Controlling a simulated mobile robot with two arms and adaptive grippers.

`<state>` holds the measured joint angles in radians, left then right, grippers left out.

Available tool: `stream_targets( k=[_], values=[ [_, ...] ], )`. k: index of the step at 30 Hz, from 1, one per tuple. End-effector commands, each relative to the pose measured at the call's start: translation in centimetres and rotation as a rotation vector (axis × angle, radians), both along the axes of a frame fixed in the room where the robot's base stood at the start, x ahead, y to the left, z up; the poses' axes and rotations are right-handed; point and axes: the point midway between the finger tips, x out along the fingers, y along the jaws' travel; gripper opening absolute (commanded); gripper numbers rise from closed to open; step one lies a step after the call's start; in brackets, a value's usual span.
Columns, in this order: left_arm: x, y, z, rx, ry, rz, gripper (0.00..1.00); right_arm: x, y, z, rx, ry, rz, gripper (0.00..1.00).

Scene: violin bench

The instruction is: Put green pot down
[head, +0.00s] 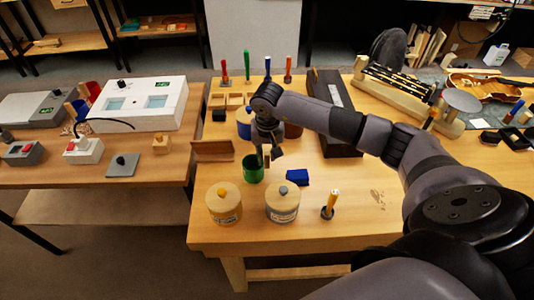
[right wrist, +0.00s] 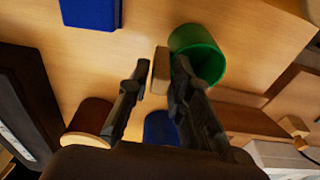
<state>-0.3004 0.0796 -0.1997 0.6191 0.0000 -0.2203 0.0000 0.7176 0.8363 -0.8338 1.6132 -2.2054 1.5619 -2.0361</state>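The green pot (head: 252,169) stands upright on the wooden bench (head: 380,230), open at the top. It also shows in the right wrist view (right wrist: 205,62), just right of my gripper's right finger. My right gripper (head: 268,155) points down beside the pot. In the right wrist view its fingers (right wrist: 158,78) are apart, with the pot outside the gap. One fingertip overlaps the pot's edge in that view; I cannot tell whether it touches. My left gripper is not in view.
A small tan block (right wrist: 160,70) is close to the fingers. The bench's front right is clear.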

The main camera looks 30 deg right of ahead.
Motion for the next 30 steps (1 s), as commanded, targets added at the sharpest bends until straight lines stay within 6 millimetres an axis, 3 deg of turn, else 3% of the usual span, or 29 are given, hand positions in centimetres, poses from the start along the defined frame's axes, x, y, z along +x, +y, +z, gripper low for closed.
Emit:
stream_targets(
  k=[5, 17, 30],
  values=[
    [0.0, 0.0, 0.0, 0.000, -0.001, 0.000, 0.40, 0.0, 0.0, 0.0, 0.000, 0.000, 0.000, 0.33],
    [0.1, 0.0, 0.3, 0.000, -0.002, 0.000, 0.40, 0.0, 0.0, 0.7, 0.001, -0.002, 0.000, 0.33],
    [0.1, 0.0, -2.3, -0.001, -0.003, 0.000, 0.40, -0.8, 0.5, 9.3, -0.001, -0.005, 0.000, 0.33]
  ],
)
